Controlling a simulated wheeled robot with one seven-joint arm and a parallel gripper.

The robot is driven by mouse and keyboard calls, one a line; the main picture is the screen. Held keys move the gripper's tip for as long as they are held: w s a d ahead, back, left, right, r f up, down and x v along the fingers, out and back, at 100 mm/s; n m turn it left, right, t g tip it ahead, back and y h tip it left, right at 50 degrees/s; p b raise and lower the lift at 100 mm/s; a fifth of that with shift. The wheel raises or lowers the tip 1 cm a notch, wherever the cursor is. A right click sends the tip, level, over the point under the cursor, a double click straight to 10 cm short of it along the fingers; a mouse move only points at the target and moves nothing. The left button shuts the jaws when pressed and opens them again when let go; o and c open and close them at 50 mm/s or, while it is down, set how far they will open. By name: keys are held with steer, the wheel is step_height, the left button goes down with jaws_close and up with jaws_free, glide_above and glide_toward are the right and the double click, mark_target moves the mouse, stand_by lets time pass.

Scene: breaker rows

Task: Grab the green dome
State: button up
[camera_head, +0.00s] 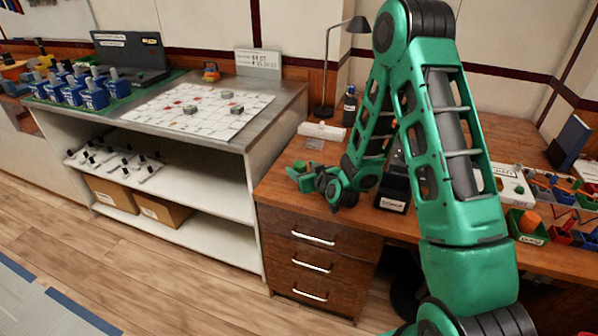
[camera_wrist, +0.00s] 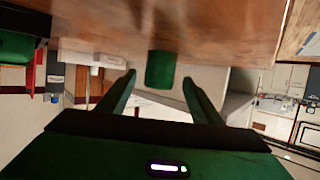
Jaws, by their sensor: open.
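The green dome (camera_wrist: 161,70) shows in the wrist view as a small, smooth green shape with rounded corners at the wooden desk surface. It lies ahead of my gripper (camera_wrist: 159,80), centred between the two fingertips. The fingers stand apart, with gaps on both sides of the dome; I cannot tell how far it reaches between them. In the head view my gripper (camera_head: 301,174) is low over the left part of the desk, near its front edge. The dome cannot be told apart there from my green gripper.
The wooden desk (camera_head: 285,190) has a black labelled box (camera_head: 394,190) right of my gripper and a lamp (camera_head: 325,80) behind. A green bin (camera_head: 527,227) and several small parts stand at the right. A grey bench (camera_head: 265,120) holds a white grid board (camera_head: 200,108) at left.

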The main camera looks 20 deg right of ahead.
steer(key=shift+x, duration=1.4)
steer(key=shift+c, duration=0.3)
steer(key=c, duration=1.1)
steer(key=shift+o, duration=0.2)
steer(key=shift+r, duration=0.15)
